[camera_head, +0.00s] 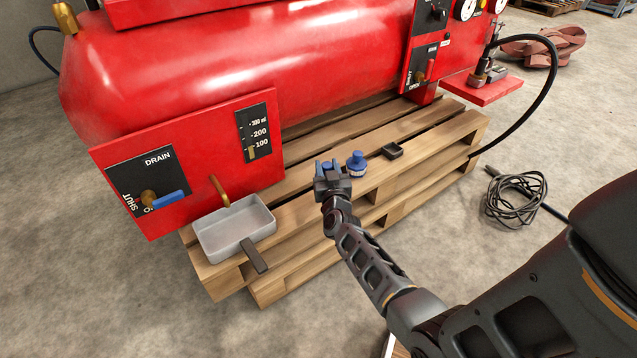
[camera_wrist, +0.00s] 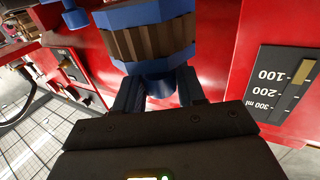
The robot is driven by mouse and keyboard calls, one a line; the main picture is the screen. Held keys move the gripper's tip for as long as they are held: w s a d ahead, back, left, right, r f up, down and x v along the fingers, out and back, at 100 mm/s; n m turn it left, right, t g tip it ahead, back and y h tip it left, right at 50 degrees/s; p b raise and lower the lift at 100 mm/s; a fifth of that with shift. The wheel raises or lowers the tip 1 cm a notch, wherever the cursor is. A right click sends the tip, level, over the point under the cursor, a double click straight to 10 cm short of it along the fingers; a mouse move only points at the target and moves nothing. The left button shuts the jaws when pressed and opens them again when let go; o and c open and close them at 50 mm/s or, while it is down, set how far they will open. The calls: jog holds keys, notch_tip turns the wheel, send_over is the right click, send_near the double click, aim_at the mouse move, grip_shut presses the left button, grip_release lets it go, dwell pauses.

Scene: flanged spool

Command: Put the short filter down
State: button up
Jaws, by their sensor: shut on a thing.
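My gripper (camera_head: 331,180) is shut on the short filter (camera_head: 326,166), over the near side of the wooden pallet. In the wrist view, the filter (camera_wrist: 152,40) has blue ends and a brown pleated body, and both fingers of my gripper (camera_wrist: 158,88) close on its lower blue part. A second blue filter (camera_head: 356,163) with a pale pleated band stands upright on the pallet, just right of my gripper.
The wooden pallet (camera_head: 400,180) bears a red tank (camera_head: 240,60) behind my gripper. A small black tray (camera_head: 391,151) lies right of the second filter. A grey pan (camera_head: 235,230) with a dark handle is at the left. A coiled black cable (camera_head: 515,200) lies on the floor.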

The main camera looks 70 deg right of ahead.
jog(key=shift+w+a+f+b, duration=0.15)
jog(key=shift+w+a+f, duration=0.15)
jog(key=shift+w+f, duration=0.25)
jog(key=shift+w+a+f+b, duration=0.15)
jog(key=shift+w+a+f, duration=0.15)
jog(key=shift+w, duration=0.3)
jog(key=shift+f+b, duration=1.5)
jog(key=shift+f, duration=0.45)
jog(key=shift+f, duration=0.1)
jog(key=shift+f, duration=0.15)
jog(key=o, duration=1.1)
jog(key=shift+c, duration=0.2)
